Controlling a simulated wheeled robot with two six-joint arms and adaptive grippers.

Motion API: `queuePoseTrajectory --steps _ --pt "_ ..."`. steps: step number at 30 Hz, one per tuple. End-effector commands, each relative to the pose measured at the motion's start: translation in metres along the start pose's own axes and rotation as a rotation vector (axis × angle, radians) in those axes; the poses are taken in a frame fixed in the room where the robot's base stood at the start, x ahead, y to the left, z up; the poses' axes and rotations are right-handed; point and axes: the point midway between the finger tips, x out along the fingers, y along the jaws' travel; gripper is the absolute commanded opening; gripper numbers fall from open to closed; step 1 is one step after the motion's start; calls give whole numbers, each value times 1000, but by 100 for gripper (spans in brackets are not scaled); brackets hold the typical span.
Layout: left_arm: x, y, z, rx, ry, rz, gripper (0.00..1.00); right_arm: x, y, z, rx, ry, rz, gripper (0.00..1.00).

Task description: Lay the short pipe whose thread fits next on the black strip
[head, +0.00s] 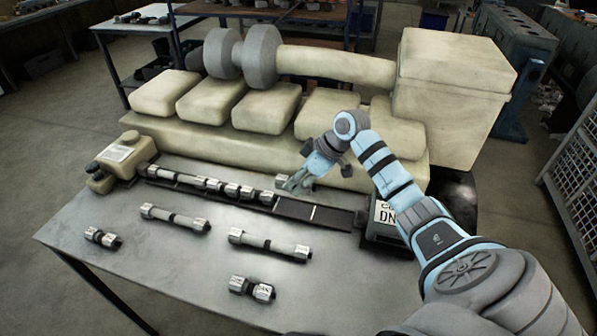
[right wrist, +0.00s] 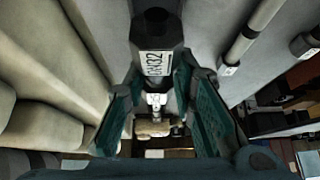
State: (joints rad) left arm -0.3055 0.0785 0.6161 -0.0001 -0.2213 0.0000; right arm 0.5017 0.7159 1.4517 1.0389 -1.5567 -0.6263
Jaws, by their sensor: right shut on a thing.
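My right gripper (head: 297,184) is shut on a short pipe (head: 282,182), at or just above the black strip (head: 330,216). In the right wrist view, the held short pipe (right wrist: 155,62) shows a grey hex end with a dark opening and a label that seems to read DN32. Several joined pipe pieces (head: 215,187) lie in a row on the left part of the strip; the held pipe is just right of their end. I cannot tell if they touch. Two other short pipes lie on the table, one at left (head: 103,237) and one in front (head: 252,288). My left gripper is not in view.
Two longer pipes (head: 175,218) (head: 269,244) lie on the table. A beige labelled block (head: 125,155) stands at the strip's left end, a dark box with a DN label (head: 385,215) at its right end. A large beige engine (head: 270,135) rises behind the strip.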

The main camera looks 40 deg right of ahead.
Motion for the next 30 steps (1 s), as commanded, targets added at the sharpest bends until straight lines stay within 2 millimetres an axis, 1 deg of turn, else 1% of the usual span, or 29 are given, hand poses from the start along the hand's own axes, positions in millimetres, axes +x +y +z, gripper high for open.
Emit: queuePoseTrajectory --steps 1,16,18,24,30 --pt "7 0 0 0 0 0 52 5 0 3 0 1 1 0" --pt "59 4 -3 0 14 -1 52 41 1 25 0 0 1 0" --pt "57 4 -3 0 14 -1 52 44 1 27 2 -1 0 0" --pt "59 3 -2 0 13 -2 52 59 1 36 1 0 -1 0" --pt "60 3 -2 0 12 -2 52 64 1 38 1 1 0 0"
